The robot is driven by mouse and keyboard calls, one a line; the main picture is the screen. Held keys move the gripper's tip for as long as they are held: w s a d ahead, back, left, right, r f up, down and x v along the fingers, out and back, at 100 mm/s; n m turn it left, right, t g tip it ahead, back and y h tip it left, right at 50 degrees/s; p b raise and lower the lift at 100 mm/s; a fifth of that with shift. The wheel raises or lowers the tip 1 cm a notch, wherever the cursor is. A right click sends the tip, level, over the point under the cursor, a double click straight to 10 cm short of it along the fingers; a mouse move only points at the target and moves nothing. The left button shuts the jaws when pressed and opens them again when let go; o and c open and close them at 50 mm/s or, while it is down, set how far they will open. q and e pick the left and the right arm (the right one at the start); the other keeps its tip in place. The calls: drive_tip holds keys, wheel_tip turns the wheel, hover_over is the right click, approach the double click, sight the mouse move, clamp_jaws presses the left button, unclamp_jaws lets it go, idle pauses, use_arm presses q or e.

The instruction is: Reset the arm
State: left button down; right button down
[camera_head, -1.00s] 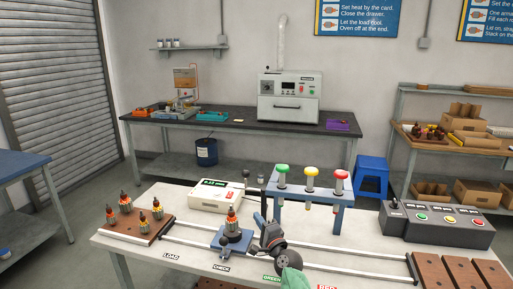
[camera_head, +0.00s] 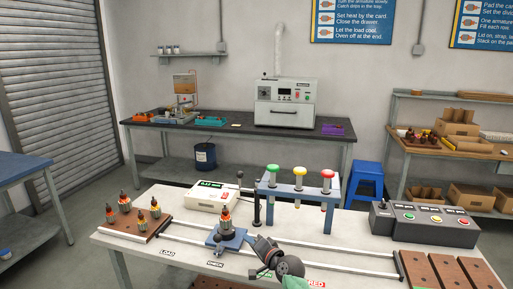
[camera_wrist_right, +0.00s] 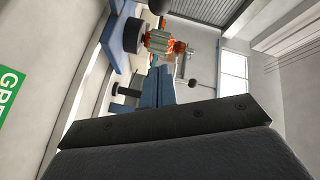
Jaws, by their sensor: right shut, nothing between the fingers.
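My right arm comes in from the bottom of the head view. Its gripper (camera_head: 250,239) is low over the white table, just right of a blue check fixture (camera_head: 213,238). An armature with an orange top (camera_head: 226,218) stands upright on this fixture. In the right wrist view the armature (camera_wrist_right: 160,42) shows ahead of the shut, empty fingers (camera_wrist_right: 158,88), apart from them as far as I can tell. My left gripper is not in view.
A wooden board (camera_head: 146,225) with several armatures is at the left. A blue rack (camera_head: 299,191) with green, yellow and red knobs stands behind my gripper. A white meter box (camera_head: 213,198), a dark post (camera_head: 257,208) and rails (camera_head: 340,253) are close. A button console (camera_head: 430,226) is right.

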drive_tip(key=s+d+f+n+g+h, duration=0.2)
drive_tip(key=s+d+f+h, duration=0.15)
drive_tip(key=s, duration=0.45)
drive_tip(key=s+d+f+n+g+h, duration=0.25)
drive_tip(key=s+d+f, duration=0.25)
drive_tip(key=s, duration=0.3)
drive_tip(key=s+d+f+n+g+h, duration=0.25)
drive_tip(key=s+d+f, duration=0.2)
drive_tip(key=s, duration=0.35)
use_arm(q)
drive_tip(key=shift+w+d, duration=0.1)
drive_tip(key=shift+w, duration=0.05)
use_arm(e)
drive_tip(key=s+d+f+g, duration=0.1)
drive_tip(key=s+f, duration=0.3)
drive_tip(key=s, duration=0.5)
drive_tip(key=s+d+f+g+h, duration=0.1)
drive_tip(key=s+d+f+g, duration=0.1)
drive_tip(key=s+f, duration=0.3)
drive_tip(key=s+d+f+g, duration=0.1)
drive_tip(key=s+f, duration=0.4)
drive_tip(key=s, duration=0.8)
drive_tip(key=shift+s+d+g, duration=0.4)
drive_tip(key=shift+d, duration=0.1)
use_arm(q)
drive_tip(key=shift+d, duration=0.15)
use_arm(e)
drive_tip(key=shift+r, duration=0.1)
